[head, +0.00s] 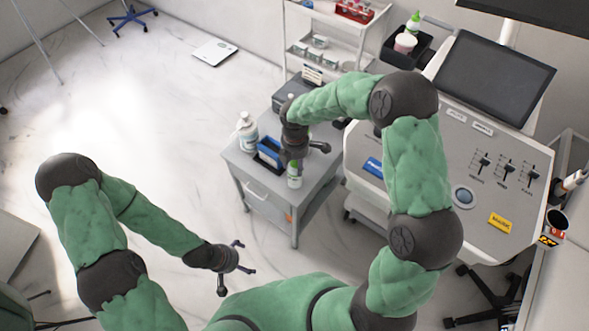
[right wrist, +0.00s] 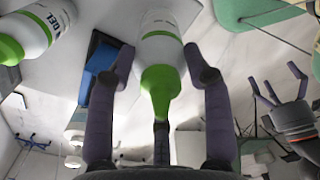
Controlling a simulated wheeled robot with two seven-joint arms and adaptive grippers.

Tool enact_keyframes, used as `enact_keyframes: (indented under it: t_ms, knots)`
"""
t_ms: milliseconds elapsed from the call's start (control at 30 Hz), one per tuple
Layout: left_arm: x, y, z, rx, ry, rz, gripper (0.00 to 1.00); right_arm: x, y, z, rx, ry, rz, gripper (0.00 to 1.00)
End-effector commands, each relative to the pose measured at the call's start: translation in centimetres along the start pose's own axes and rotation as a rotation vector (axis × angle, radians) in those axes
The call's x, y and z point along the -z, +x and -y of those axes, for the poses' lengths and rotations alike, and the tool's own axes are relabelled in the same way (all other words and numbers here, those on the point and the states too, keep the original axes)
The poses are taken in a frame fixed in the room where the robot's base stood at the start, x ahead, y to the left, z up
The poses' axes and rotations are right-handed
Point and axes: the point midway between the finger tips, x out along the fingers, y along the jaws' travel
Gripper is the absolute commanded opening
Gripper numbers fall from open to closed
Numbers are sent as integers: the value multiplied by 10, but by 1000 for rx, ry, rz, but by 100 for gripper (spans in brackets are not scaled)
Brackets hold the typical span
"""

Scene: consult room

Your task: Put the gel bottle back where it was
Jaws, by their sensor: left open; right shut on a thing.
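My right gripper (head: 300,161) is over the small grey cabinet (head: 262,205), shut on a white gel bottle with a green cap (head: 294,177). In the right wrist view this gel bottle (right wrist: 160,50) sits between the fingers, with its cap toward the palm. Whether its base touches the cabinet top, I cannot tell. A second green-capped bottle, lettered GEL (right wrist: 38,28), is at the left of the right wrist view. My left gripper (head: 236,268) is open and empty, left of the cabinet and nearer my body; it also shows in the right wrist view (right wrist: 275,95).
A control console (head: 430,165) is to the right. The floor at left is largely clear.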

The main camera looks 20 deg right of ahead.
Motion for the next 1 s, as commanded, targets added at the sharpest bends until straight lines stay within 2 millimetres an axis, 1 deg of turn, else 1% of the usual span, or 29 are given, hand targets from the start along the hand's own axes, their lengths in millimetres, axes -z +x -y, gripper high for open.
enact_keyframes:
  t_ms: [133, 233, 333, 400, 633, 767, 800, 867, 1000]
  knots:
    - [0, 6, 2, 0, 0, 0, 94, -1, 11, -9, -1, 0, 0, 0]
    - [1, 16, 6, 0, 0, 0, 94, -1, 27, -8, 1, 1, 0, 0]
    - [1, 23, 8, 0, 0, 0, 94, -1, 38, -8, 0, 2, 0, 0]
    - [1, 24, 8, 0, 0, 0, 94, -1, 40, -8, 0, 2, 0, 0]
    - [1, 22, 8, 0, 0, 0, 94, -1, 38, -8, -1, 1, 0, 0]
    - [1, 23, 8, 0, 0, 0, 94, -1, 41, -8, -1, 1, 0, 0]
    - [1, 23, 8, 0, 0, 0, 94, -1, 42, -8, 0, 1, 0, 56]
    - [1, 23, 8, 0, 0, 0, 94, -1, 42, -8, 0, 1, 0, 73]
    - [1, 23, 8, 0, 0, 0, 94, -1, 42, -8, 0, 1, 0, 74]
